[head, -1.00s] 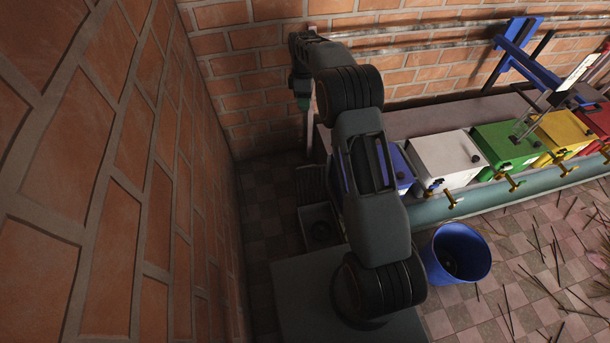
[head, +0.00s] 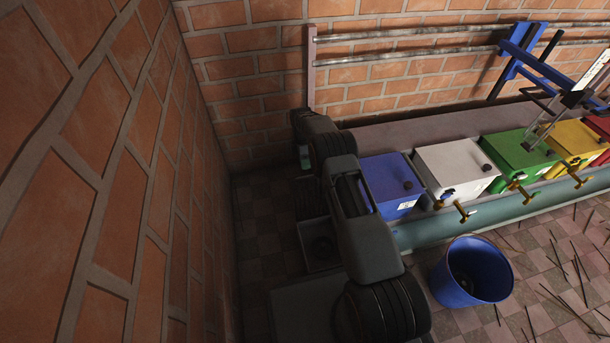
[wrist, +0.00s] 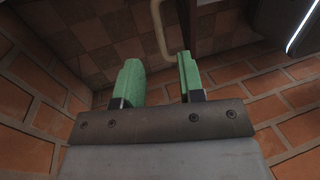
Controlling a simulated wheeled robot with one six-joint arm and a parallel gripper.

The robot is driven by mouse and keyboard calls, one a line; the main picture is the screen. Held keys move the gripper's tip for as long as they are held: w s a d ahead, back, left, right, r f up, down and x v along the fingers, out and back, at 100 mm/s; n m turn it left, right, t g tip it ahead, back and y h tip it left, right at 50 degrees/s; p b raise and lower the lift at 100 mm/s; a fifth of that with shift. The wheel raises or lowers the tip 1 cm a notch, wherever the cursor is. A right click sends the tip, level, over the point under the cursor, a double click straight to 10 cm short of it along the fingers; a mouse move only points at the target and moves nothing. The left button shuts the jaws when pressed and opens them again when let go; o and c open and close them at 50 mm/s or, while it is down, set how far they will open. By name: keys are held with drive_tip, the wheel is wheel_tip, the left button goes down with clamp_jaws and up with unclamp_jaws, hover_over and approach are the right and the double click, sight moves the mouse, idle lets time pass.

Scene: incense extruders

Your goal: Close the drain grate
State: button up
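The drain (head: 322,251) is a square recess in the floor with a dark round hole, beside my arm in the head view. Its grate (head: 310,205) seems to be the dark slatted panel standing raised at the drain's far edge, partly covered by my arm. My gripper (head: 304,160) points down near the back wall, beyond the grate in the picture. In the wrist view my gripper (wrist: 160,80) has its two green fingers apart with nothing held between them. I cannot clearly make out the grate in the wrist view.
A brick wall stands close on the left. A teal trough (head: 470,213) with blue (head: 388,178), white (head: 455,160) and green (head: 515,150) boxes runs along the right. A blue bucket (head: 470,270) stands on the tiles.

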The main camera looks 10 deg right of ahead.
drive_tip(key=shift+b+x, duration=0.65)
drive_tip(key=shift+x, duration=2.1)
drive_tip(key=shift+c, duration=0.2)
clamp_jaws()
